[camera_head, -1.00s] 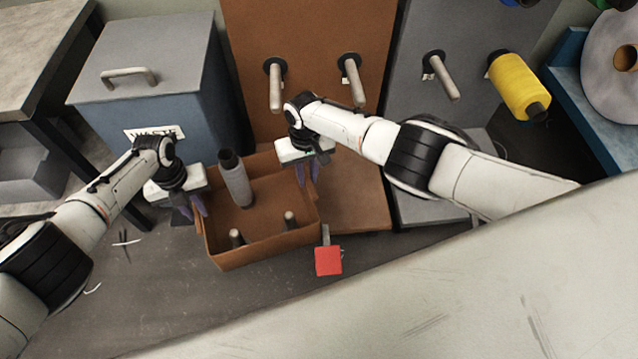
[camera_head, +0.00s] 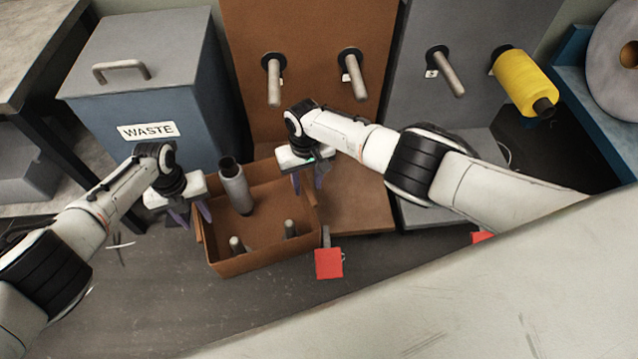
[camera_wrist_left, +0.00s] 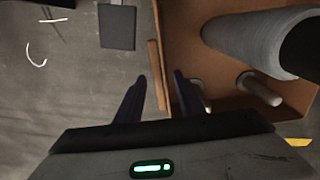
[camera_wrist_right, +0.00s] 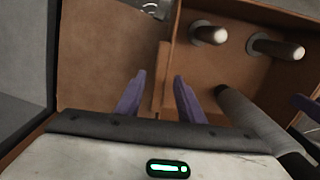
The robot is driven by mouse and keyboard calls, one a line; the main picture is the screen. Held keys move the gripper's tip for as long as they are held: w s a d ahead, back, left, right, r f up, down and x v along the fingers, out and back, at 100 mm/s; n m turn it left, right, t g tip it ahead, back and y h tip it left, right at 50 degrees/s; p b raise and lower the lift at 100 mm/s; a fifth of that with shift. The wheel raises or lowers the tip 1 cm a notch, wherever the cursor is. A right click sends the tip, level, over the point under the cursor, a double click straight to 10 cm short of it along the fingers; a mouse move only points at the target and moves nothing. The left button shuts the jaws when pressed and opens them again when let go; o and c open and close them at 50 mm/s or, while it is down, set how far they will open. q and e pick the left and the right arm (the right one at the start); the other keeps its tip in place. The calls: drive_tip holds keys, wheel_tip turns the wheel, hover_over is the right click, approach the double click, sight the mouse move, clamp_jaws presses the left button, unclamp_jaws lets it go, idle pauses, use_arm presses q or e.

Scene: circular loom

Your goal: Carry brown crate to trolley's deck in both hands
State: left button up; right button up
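The brown crate (camera_head: 262,263) is an open box on the floor in the middle of the head view. It holds a grey tube (camera_head: 236,190) with a dark top and two pale pegs. My left gripper (camera_head: 193,216) is open at the crate's left side. In the left wrist view the crate's side bar (camera_wrist_left: 156,75) lies between and ahead of its fingers. My right gripper (camera_head: 308,185) is open at the right side. In the right wrist view that side's bar (camera_wrist_right: 160,65) lies between its fingers. Contact cannot be told. I cannot make out the trolley's deck.
A blue-grey waste bin (camera_head: 150,100) stands behind left. A brown panel (camera_head: 308,70) with pegs and a grey panel with a yellow spool (camera_head: 525,82) stand behind. A red plate (camera_head: 328,263) is right of the crate. Floor at front left (camera_head: 150,300) is mostly clear.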

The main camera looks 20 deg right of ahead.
use_arm(q)
drive_tip(key=shift+r, duration=0.15)
wheel_tip(320, 180, up, 12)
use_arm(e)
wheel_tip(320, 180, up, 12)
idle(1.0)
idle(0.5)
